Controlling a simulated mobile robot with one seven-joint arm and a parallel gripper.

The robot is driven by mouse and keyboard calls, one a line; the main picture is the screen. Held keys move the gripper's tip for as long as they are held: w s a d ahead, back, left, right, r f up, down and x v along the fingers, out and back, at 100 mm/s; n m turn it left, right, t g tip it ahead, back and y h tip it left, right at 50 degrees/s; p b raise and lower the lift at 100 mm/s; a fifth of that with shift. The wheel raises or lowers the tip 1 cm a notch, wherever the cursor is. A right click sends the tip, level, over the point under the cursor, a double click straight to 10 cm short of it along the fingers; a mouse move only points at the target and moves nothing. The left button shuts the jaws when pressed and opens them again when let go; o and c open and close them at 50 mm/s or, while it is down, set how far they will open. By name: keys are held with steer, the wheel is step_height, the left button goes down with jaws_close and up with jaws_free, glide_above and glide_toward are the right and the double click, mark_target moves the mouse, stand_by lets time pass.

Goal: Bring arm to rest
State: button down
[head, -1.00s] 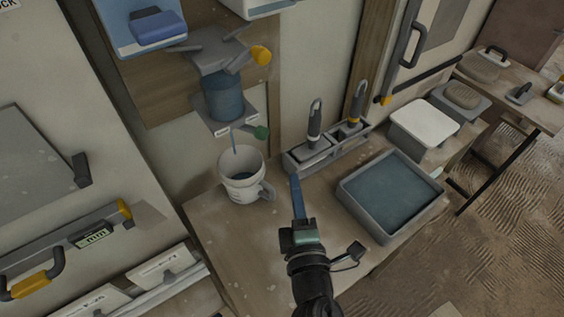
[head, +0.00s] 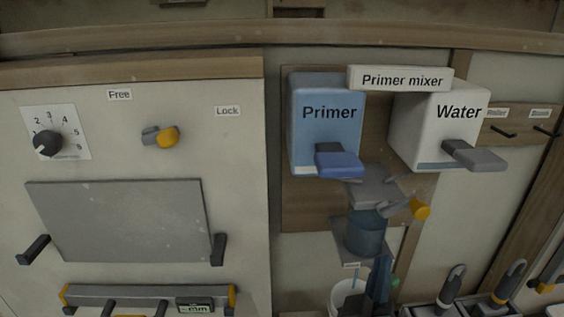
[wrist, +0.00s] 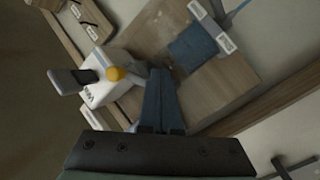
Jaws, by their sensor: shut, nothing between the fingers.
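My gripper (head: 378,278) shows at the bottom of the head view as dark blue fingers held together, in front of the white mug (head: 345,296) and below the mixer's blue cup (head: 366,232). In the wrist view my gripper (wrist: 162,78) is shut, with its two blue fingers side by side and nothing between them. The fingers point toward the mixer panel. Most of the arm is out of the head view.
The primer dispenser (head: 326,125) and water dispenser (head: 435,130) hang above, with a yellow-ended lever (head: 420,209) below them. Handled tools (head: 452,285) stand in a rack at the lower right. A wall panel with a dial (head: 47,143) and yellow knob (head: 163,136) fills the left.

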steer(key=w+a+r+m+t+y, duration=0.1)
steer(key=w+a+r+m+y, duration=0.2)
steer(key=a+r+y, duration=0.85)
steer(key=s+a+r+t+h, duration=0.2)
steer(key=s+r+t, duration=0.3)
steer(key=r, duration=0.8)
steer(key=s+a+r+t+h, duration=0.1)
steer(key=s+r+t, duration=0.4)
steer(key=r, duration=0.9)
steer(key=s+a, duration=0.1)
steer(key=s, duration=0.2)
steer(key=shift+s+a+h, duration=0.2)
steer(key=shift+a+h, duration=0.15)
